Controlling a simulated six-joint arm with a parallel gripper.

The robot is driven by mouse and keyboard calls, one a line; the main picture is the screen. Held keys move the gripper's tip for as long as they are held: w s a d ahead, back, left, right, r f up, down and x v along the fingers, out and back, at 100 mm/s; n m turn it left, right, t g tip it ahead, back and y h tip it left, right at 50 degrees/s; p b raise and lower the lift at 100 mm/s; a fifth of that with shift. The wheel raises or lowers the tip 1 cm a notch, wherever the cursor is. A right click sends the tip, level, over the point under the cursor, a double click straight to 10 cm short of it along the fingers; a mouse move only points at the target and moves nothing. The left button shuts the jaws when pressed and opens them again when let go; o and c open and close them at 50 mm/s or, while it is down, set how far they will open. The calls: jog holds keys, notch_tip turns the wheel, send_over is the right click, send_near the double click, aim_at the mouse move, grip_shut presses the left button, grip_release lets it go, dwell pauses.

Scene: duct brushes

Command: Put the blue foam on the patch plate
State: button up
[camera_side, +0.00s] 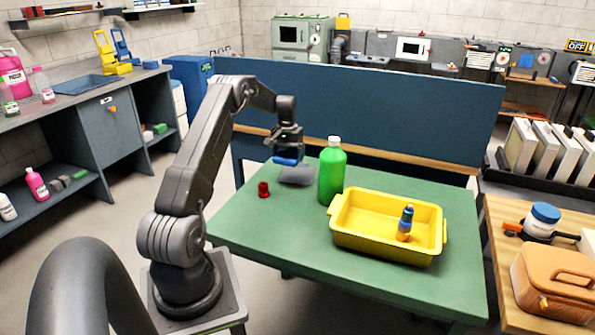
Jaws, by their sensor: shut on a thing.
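My gripper (287,158) is at the back left of the green table, pointing down. It is shut on the blue foam (286,161), a small blue piece showing just under the jaws. A dark grey flat piece (297,176), which looks like the patch plate, lies on the table just below the foam and slightly right of it. The foam appears a little above the plate; whether they touch, I cannot tell. The jaws hide part of the foam.
A green bottle (331,172) with a white cap stands close right of the plate. A small red item (263,190) is at the left. A yellow tray (372,248) holds a blue and orange bottle (405,224). A blue partition (400,112) stands behind the table. The front left tabletop is clear.

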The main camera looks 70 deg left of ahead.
aim_at(294, 178)
jog(key=w+a, duration=0.1)
jog(key=w+a+f, duration=0.1)
jog(key=w, duration=0.1)
jog(key=shift+w+a+f, duration=0.1)
jog(key=shift+f, duration=1.95)
jog(key=shift+w+a+f, duration=0.1)
jog(key=shift+f, duration=1.9)
jog(key=shift+f, duration=0.15)
jog(key=o, duration=0.6)
jog(key=shift+o, duration=0.2)
notch_tip(294, 178, up, 12)
